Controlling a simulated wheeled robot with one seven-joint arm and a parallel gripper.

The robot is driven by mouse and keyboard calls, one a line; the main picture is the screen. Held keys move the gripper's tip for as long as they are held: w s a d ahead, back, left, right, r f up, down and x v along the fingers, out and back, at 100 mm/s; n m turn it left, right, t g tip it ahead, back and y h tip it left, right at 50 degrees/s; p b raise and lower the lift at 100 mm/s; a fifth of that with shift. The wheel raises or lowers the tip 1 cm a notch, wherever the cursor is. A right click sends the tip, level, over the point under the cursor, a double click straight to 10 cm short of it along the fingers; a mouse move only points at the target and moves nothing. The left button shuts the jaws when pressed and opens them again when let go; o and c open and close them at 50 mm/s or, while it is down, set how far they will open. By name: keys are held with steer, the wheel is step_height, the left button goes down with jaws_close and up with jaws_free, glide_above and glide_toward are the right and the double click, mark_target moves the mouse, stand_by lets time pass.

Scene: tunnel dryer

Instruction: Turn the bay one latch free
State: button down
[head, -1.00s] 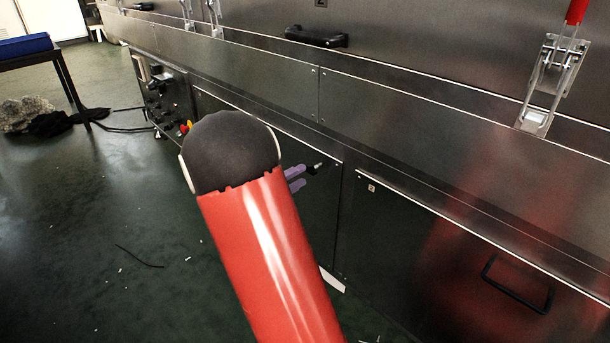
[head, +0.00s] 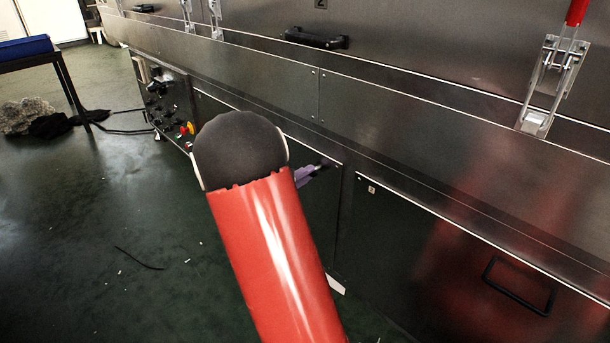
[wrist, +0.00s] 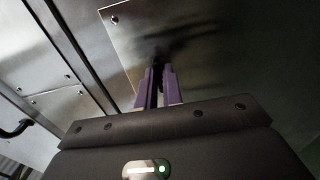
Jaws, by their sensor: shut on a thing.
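My gripper (head: 312,172) is at the upper right part of the dark lower panel (head: 322,215), left of the panel labelled 2. My red arm link with its black rounded joint hides much of that panel in the head view. In the wrist view, my gripper's purple fingers (wrist: 159,82) reach to the steel panel face (wrist: 215,45). They are shut on the small dark bay one latch (wrist: 158,62), which shows only as a dark shape at their tips. Its turn angle cannot be told.
Right of it is the lower panel labelled 2 (head: 440,245) with a black handle (head: 518,285). Above are a black door handle (head: 316,38) and a red-handled toggle clamp (head: 550,75). A control panel (head: 165,105) stands left. The green floor (head: 120,220) at left is mostly clear, with scraps.

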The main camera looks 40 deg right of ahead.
steer(key=shift+n, duration=0.3)
steer(key=n+p, duration=1.3)
steer(key=n, duration=0.4)
steer(key=shift+n, duration=0.3)
stand_by(0.4)
steer(key=c, duration=1.5)
jaws_free()
steer(key=shift+c, duration=0.2)
